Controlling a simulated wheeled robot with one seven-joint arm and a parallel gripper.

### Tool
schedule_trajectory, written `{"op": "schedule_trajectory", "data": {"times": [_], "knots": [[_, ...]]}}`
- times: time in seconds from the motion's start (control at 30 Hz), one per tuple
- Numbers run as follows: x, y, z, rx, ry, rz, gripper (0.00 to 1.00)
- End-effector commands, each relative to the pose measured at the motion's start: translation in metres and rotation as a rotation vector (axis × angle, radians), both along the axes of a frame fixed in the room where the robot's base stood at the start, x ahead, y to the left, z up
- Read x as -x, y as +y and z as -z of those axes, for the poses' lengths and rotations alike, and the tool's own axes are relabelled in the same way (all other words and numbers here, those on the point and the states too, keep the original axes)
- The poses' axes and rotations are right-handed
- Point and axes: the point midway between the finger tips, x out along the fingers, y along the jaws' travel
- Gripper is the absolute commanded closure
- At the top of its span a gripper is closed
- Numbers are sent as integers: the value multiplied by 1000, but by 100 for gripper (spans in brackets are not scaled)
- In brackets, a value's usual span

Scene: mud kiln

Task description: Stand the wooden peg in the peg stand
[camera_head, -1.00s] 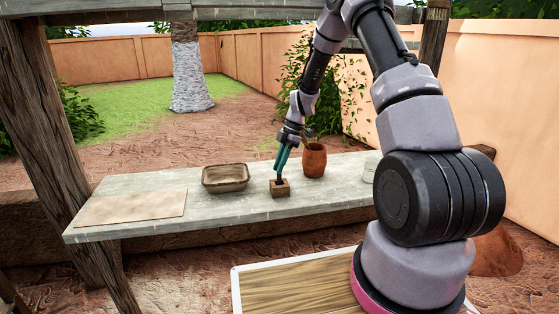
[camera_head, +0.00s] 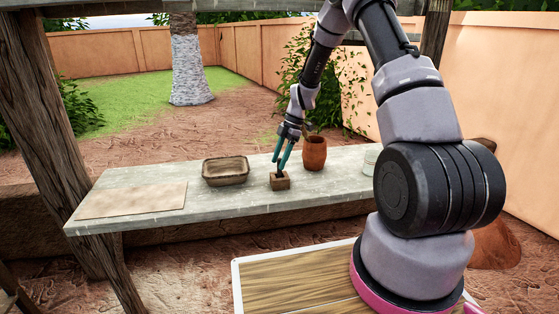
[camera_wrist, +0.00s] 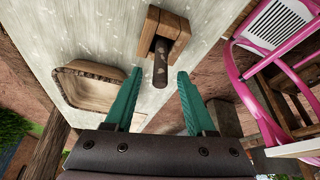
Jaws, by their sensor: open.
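The wooden peg (camera_wrist: 160,64) is a short dark brown rod. In the wrist view its one end sits in the opening of the wooden peg stand (camera_wrist: 172,24), and the rest sticks out toward my gripper. In the head view the peg stand (camera_head: 280,183) is a small brown block on the grey table, with the dark peg (camera_head: 279,174) showing at its top. My gripper (camera_head: 279,164) is above the stand with its teal fingers spread. In the wrist view my gripper (camera_wrist: 160,73) is open, one finger on each side of the peg, with gaps between. The peg's depth in the stand is hidden.
A brown rectangular bowl (camera_head: 226,171) stands left of the stand. A clay pot (camera_head: 314,153) stands close behind on the right. A flat tan mat (camera_head: 133,200) lies at the table's left end. A glass jar (camera_head: 370,161) is partly hidden by my arm.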

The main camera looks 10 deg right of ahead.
Motion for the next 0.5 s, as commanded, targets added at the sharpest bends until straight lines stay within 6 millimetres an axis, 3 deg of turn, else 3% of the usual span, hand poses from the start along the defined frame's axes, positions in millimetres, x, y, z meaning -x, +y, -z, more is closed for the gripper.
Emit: {"op": "schedule_trajectory", "data": {"times": [0.5], "knots": [[-10,-34,-83,0,-3,2,45]]}}
